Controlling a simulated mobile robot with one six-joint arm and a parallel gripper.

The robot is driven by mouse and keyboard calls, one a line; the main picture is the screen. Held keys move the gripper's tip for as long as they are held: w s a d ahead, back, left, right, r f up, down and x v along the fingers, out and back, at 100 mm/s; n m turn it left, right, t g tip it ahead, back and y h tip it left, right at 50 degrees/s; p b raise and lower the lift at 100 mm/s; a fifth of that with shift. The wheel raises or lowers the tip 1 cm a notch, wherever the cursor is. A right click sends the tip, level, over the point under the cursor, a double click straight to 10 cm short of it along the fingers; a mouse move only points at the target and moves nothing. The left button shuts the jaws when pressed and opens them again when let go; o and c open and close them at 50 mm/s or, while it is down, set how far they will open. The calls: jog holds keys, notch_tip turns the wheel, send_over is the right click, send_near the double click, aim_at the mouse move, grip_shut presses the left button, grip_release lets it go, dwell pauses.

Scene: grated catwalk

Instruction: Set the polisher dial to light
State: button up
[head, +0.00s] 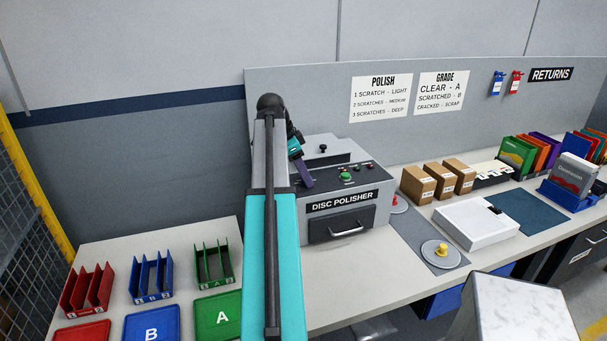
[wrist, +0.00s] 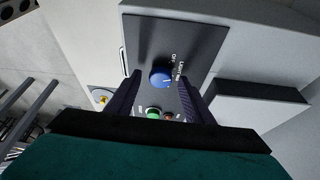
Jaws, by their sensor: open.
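The disc polisher (head: 341,223) is a grey machine with a dark control panel (wrist: 172,42) on top. Its blue dial (wrist: 160,77) shows in the wrist view, with small white lettering beside it that seems to include "LIGHT". I cannot tell clearly where its pointer stands. My gripper (head: 307,181) reaches over the left part of the panel. In the wrist view my gripper (wrist: 160,84) is open, with one finger on each side of the dial; I cannot tell whether either touches it. The dial is hidden in the head view.
A green button (head: 345,176) sits on the panel; it also shows in the wrist view (wrist: 153,113). A "POLISH" sign (head: 381,98) reads 1 scratch, light. A turntable (head: 440,254), a white box (head: 476,223) and cartons (head: 417,186) stand to the right.

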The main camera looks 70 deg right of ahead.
jog(key=shift+r, duration=0.1)
jog(key=b+v, duration=0.3)
jog(key=v, duration=1)
jog(key=shift+r, duration=0.3)
dwell(0.3)
